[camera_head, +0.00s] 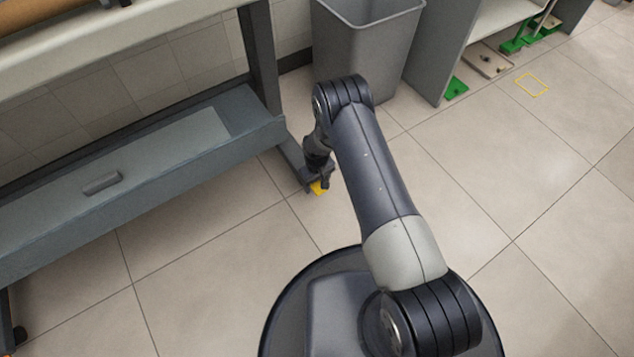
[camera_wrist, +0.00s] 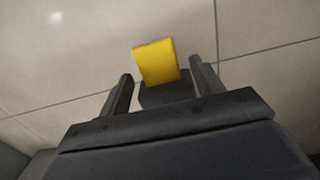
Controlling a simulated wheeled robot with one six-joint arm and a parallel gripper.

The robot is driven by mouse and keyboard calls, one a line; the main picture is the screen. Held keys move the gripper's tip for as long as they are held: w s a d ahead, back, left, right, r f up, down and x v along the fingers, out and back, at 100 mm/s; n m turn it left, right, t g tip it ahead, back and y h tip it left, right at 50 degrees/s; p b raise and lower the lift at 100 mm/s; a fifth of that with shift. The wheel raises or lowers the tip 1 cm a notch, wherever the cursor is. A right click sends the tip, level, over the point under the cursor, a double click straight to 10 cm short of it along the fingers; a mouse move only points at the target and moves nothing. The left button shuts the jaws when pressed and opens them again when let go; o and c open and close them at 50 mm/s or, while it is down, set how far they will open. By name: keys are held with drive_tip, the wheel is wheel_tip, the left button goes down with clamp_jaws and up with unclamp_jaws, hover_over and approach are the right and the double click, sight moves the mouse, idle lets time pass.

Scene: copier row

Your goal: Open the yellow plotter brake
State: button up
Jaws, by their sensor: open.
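The yellow plotter brake (camera_head: 317,187) sits low at the foot of the plotter stand's right leg, just above the floor. In the wrist view it shows as a yellow tab (camera_wrist: 156,62) attached to a dark block (camera_wrist: 166,94). My gripper (camera_head: 322,180) is down at the brake and hides part of it in the head view. In the wrist view my gripper's two fingers (camera_wrist: 158,86) are apart, one on each side of the dark block. The yellow tab reaches out beyond the fingertips. I cannot tell whether either finger touches it.
The plotter stand (camera_head: 262,62) with its grey lower tray (camera_head: 60,215) fills the left. A grey bin (camera_head: 365,50) stands behind my arm. Green pedals (camera_head: 515,42) and a yellow floor outline (camera_head: 531,84) are at the upper right. The tiled floor to the right is clear.

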drive_tip(key=c, duration=1)
drive_tip(key=shift+s+f+t+y+b, duration=0.2)
drive_tip(key=shift+f+t+y+b, duration=0.25)
drive_tip(key=shift+t, duration=0.25)
drive_tip(key=shift+d, duration=0.1)
drive_tip(key=shift+r+t+y, duration=0.1)
drive_tip(key=shift+t+y, duration=0.15)
drive_tip(key=shift+t, duration=0.05)
drive_tip(key=o, duration=1)
